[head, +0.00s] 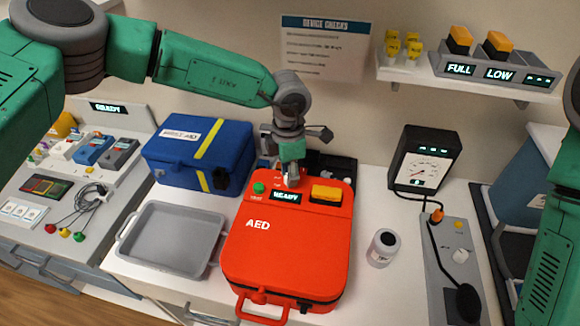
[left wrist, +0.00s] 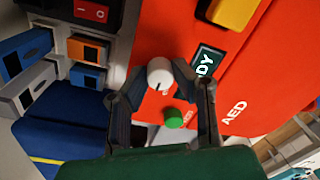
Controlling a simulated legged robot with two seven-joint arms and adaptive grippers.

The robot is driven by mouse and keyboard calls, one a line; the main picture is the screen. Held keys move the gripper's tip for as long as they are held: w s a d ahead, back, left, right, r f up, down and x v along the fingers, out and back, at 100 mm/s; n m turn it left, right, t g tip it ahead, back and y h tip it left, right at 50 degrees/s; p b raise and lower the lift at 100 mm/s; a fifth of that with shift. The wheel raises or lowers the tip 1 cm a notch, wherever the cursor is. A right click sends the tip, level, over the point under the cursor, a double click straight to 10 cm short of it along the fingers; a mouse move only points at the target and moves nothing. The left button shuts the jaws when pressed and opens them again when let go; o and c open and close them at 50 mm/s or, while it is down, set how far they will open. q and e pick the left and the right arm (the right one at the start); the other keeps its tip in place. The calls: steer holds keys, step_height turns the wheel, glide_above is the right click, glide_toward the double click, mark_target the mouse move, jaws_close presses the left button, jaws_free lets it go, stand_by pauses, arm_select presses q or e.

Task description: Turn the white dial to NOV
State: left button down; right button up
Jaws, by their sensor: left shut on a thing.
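The white dial (left wrist: 159,71) is a round knob with a dark pointer line, on the red AED case (head: 262,240). In the head view the gripper mostly covers it. My left gripper (head: 291,174) reaches down to the top of the case. In the left wrist view its two fingers (left wrist: 160,82) are on either side of the dial, shut on it. The lettering around the dial is too small to read, so I cannot tell its setting. My right arm shows at the right edge; its gripper is out of view.
A green button (head: 259,188), a READY display (head: 286,197) and a yellow-orange button (head: 326,193) are close to the dial. A blue case (head: 190,165) and an empty grey tray (head: 150,240) lie to the left. A small bottle (head: 383,247) and a gauge box (head: 424,158) stand right.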

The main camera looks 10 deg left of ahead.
arm_select(q)
steer(key=shift+m, duration=1.1)
steer(key=c, duration=1.3)
jaws_free()
steer(key=shift+w, duration=0.1)
steer(key=shift+c, duration=0.2)
steer(key=shift+a, duration=0.1)
step_height(320, 180, up, 12)
steer(key=shift+w, duration=0.3)
steer(key=shift+f, duration=0.1)
